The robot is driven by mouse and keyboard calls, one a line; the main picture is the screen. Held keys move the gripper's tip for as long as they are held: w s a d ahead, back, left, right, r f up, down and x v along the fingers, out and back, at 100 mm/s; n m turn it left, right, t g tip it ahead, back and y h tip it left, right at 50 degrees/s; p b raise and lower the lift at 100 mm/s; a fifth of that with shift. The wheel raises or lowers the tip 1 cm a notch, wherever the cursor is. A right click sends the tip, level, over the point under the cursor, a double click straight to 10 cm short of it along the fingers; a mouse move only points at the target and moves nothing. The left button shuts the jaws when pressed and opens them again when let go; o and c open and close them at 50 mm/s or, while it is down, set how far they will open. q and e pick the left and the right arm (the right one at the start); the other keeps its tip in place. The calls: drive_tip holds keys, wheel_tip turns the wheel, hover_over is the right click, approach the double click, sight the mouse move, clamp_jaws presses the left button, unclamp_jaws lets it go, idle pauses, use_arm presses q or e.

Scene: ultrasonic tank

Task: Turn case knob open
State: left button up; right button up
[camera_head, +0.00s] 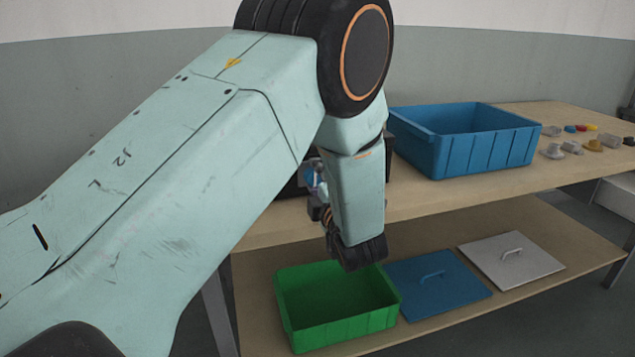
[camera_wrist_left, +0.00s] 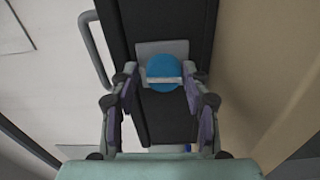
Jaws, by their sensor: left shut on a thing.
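A blue round knob (camera_wrist_left: 162,66) with a pale bar across it sits on a grey plate (camera_wrist_left: 150,47) on the dark case (camera_wrist_left: 175,20), in the left wrist view. My left gripper (camera_wrist_left: 160,80) has one finger on each side of the knob and is shut on it. In the head view the left gripper (camera_head: 318,183) is small and partly hidden by my arm, at the front of the dark case (camera_head: 291,188). My arm hides most of the case and the knob there. My right gripper is in no view.
A blue bin (camera_head: 490,150) stands on the wooden table right of the case, with several small parts (camera_head: 571,147) further right. The lower shelf holds a green bin (camera_head: 340,330), a blue lid (camera_head: 437,285) and a grey lid (camera_head: 512,262). A grey handle (camera_wrist_left: 91,50) lies beside the case.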

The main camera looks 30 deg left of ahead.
use_arm(q)
drive_tip(key=shift+s+f+n, duration=0.15)
drive_tip(key=shift+f+n, duration=0.25)
drive_tip(key=shift+f, duration=0.05)
idle(0.3)
drive_tip(key=o, duration=0.8)
drive_tip(key=shift+o, duration=0.9)
drive_tip(key=shift+w, duration=0.2)
drive_tip(key=shift+r, duration=0.1)
drive_tip(key=shift+r, duration=0.15)
